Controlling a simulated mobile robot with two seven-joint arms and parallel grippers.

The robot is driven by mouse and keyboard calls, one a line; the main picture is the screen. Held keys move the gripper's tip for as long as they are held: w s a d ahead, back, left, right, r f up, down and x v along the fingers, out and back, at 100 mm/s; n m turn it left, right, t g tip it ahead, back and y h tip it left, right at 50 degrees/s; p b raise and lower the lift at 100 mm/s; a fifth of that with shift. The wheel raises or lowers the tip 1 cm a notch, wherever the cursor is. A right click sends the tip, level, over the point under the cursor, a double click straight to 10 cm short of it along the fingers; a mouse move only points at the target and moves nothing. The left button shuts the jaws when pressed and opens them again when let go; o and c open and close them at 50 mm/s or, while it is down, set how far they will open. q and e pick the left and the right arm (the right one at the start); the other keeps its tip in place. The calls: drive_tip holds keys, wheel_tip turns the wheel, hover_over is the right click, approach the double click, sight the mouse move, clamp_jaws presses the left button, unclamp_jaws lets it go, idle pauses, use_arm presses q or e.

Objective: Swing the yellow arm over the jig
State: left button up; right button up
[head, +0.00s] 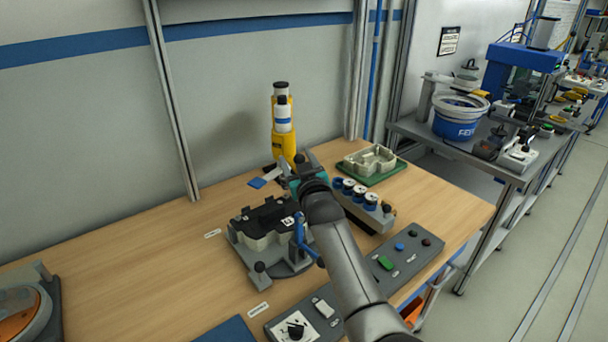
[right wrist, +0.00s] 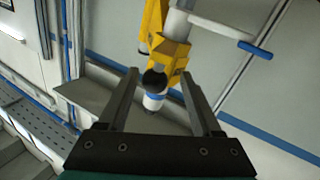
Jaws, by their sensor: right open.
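The yellow arm (head: 284,138) stands upright at the back of the table, with a white section, a blue band and a dark cap. The jig (head: 265,232), a grey base carrying a black and white part, sits in front of it to the left. My right gripper (head: 293,164) is open, low in front of the yellow arm, and my forearm hides part of the area behind it. In the right wrist view, the yellow arm (right wrist: 162,28) is ahead, and a black knob (right wrist: 154,80) shows between the open fingers (right wrist: 160,73). I cannot tell whether they touch it.
A row of blue-and-white cylinders (head: 360,194) and a green tray with a pale housing (head: 370,164) lie right of my arm. Button panels (head: 408,257) line the front edge. The left tabletop (head: 140,260) is mostly clear.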

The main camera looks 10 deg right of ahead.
drive_tip(key=s+p, duration=0.1)
drive_tip(key=s, duration=1.4)
drive_tip(key=shift+d+p, duration=0.15)
drive_tip(key=shift+p, duration=0.25)
drive_tip(key=shift+f, duration=0.1)
